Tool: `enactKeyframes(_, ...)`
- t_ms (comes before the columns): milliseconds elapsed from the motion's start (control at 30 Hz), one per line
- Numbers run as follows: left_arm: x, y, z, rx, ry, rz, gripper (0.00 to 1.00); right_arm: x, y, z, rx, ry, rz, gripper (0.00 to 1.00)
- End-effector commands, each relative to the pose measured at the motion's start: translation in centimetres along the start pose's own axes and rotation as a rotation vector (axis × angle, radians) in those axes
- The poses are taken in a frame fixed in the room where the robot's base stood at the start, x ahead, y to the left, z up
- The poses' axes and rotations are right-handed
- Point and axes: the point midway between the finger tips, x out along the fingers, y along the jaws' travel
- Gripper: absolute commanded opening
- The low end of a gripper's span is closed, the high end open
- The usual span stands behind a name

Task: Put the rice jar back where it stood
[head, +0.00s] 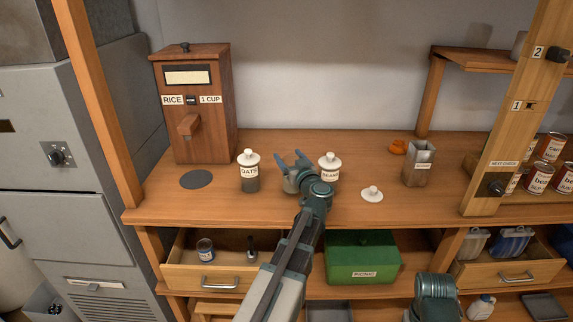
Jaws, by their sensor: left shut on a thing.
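My left gripper (291,164) is over the counter between the oats jar and the beans jar, its fingers spread around a thing. That thing, apparently the lidless rice jar (291,184), is mostly hidden by the gripper and wrist, and no label shows. I cannot tell whether it touches the counter. A loose white knobbed lid (372,194) lies on the counter to the right. The white-lidded oats jar (249,172) stands left of the gripper, and the white-lidded beans jar (330,168) stands close on its right. Part of my right arm shows at the bottom, its fingers out of sight.
A wooden rice dispenser (191,105) stands at the left, with a dark round disc (196,179) before it. An open drawer (216,277) and green box (362,258) are below.

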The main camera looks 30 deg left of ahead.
Motion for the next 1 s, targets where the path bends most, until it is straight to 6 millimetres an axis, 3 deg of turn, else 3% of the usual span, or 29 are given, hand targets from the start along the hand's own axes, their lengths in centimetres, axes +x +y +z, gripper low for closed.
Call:
enactKeyframes(33,-0.2,0.2,0.9,0.001,0.001,0.000,0.00,0.9,-0.1,-0.1,0.000,0.000,0.000,0.00)
enactKeyframes(433,-0.3,0.2,1.1,0.000,0.000,-0.001,0.00,1.1,-0.1,-0.1,0.000,0.000,0.000,0.00)
enactKeyframes(467,-0.3,0.2,1.1,0.000,0.000,-0.001,0.82,1.1,-0.1,-0.1,0.000,0.000,0.000,0.00)
enactKeyframes(500,-0.3,0.2,1.0,0.000,0.000,-0.001,0.90,1.0,-0.1,-0.1,0.000,0.000,0.000,0.00)
enactKeyframes(567,-0.3,0.2,1.0,0.000,0.000,-0.001,1.00,1.0,-0.1,-0.1,0.000,0.000,0.000,0.00)
enactKeyframes(867,-0.3,0.2,0.7,0.000,0.000,-0.001,1.00,0.6,-0.1,0.0,0.000,0.000,0.000,0.00)
enactKeyframes(1000,-2.1,0.1,0.7,0.000,0.000,0.001,1.00,0.7,-0.1,0.0,0.000,0.000,0.000,0.00)
